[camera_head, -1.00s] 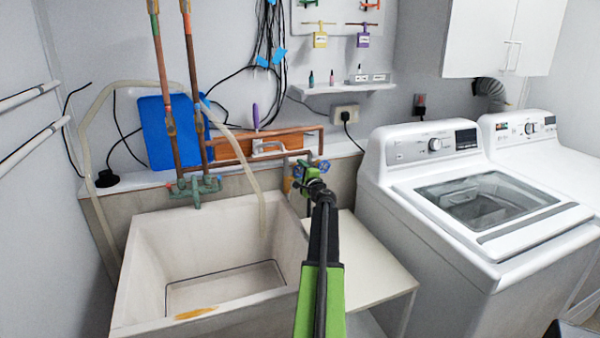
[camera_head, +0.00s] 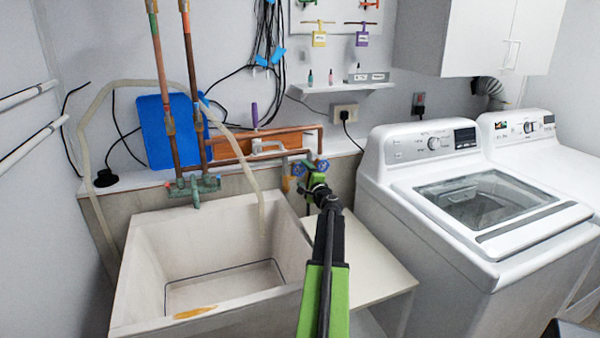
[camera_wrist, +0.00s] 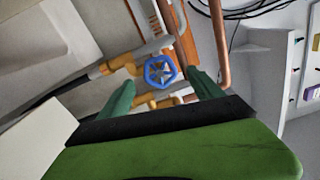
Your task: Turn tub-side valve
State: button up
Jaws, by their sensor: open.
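Two small blue valve handles sit on the pipes right of the tub in the head view, one on the tub side (camera_head: 299,169) and one further right (camera_head: 322,165). My gripper (camera_head: 314,183) is just in front of and below them, partly covering the fittings. In the wrist view one blue valve wheel (camera_wrist: 160,71) faces me between the two open green fingers of my gripper (camera_wrist: 162,78). The wheel appears just beyond the fingertips, and no contact shows. I cannot tell which of the two handles this wheel is.
The utility tub (camera_head: 150,245) is left of my arm; a low white shelf (camera_head: 375,265) and the washer (camera_head: 480,240) are right. Copper pipes (camera_wrist: 220,45) run close to the right finger in the wrist view. A hose (camera_head: 262,205) hangs into the tub.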

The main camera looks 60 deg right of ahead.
jog(key=v, duration=1.2)
jog(key=shift+s+a, duration=0.2)
jog(key=shift+s, duration=0.05)
